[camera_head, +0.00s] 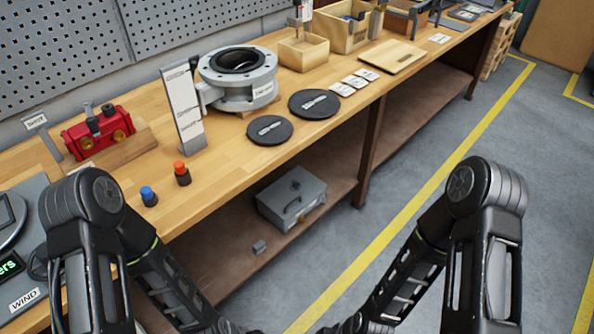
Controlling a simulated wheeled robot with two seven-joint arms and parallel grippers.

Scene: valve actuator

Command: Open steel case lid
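The grey steel case (291,195) sits on the lower shelf under the workbench, near the middle of the view. Its lid (293,186) looks shut. A dark carry handle (292,207) is on its front side, and a small brass-coloured part shows near its lower front. My two arms come in from the left and right and run down to the bottom edge. Their grippers are cut off below the picture, so I cannot see whether they are open or shut. Nothing blocks the view of the case.
The workbench top (222,150) overhangs the shelf and holds a valve body (238,80), black discs (314,103) and a red device (97,133). A table leg (368,150) stands right of the case.

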